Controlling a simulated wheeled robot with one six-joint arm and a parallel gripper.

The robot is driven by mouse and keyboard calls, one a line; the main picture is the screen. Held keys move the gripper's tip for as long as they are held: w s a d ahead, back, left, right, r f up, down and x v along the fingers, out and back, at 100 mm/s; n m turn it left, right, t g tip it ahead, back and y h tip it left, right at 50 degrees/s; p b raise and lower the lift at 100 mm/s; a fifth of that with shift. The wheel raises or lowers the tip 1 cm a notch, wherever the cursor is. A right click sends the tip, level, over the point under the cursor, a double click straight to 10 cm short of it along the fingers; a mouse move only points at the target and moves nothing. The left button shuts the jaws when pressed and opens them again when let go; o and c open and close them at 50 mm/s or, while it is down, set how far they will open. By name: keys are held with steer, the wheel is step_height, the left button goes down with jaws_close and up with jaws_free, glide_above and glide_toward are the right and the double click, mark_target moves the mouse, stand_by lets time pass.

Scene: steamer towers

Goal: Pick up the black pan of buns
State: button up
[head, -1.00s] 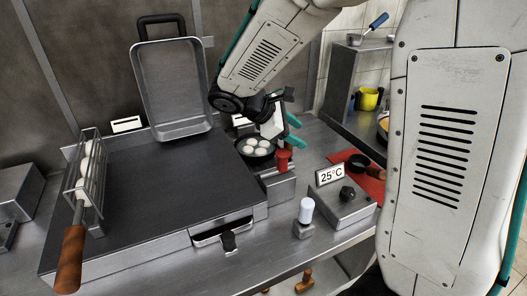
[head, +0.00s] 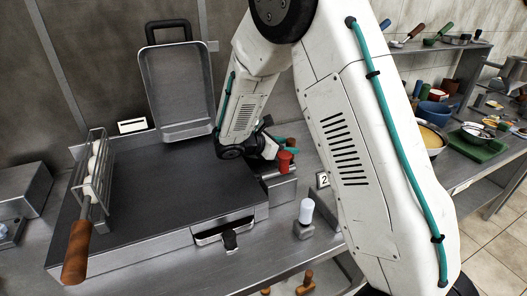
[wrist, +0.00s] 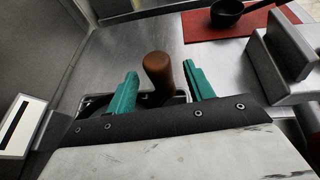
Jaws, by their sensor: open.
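The black pan of buns is hidden behind my arm in the head view. In the wrist view a dark curved edge (wrist: 92,103), seemingly the pan, shows beside the left finger, mostly covered by my gripper body. A brown wooden handle (wrist: 158,70), seemingly the pan's, stands up between the two teal fingers. My gripper (wrist: 161,88) is open, with a gap visible on each side of the handle. In the head view my gripper (head: 283,144) is partly hidden, low at the griddle's back right, beside a red cylinder (head: 285,160).
The griddle (head: 150,195) fills the left, with a wire basket of pale buns (head: 97,170) on it. A grey metal tray (head: 178,90) leans behind. A white-capped bottle (head: 306,212) stands in front. A dark ladle (wrist: 228,14) lies on a red mat (wrist: 205,24).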

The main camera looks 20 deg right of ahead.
steer(key=shift+x, duration=1.15)
jaws_close()
steer(key=shift+r, duration=0.1)
step_height(320, 180, up, 10)
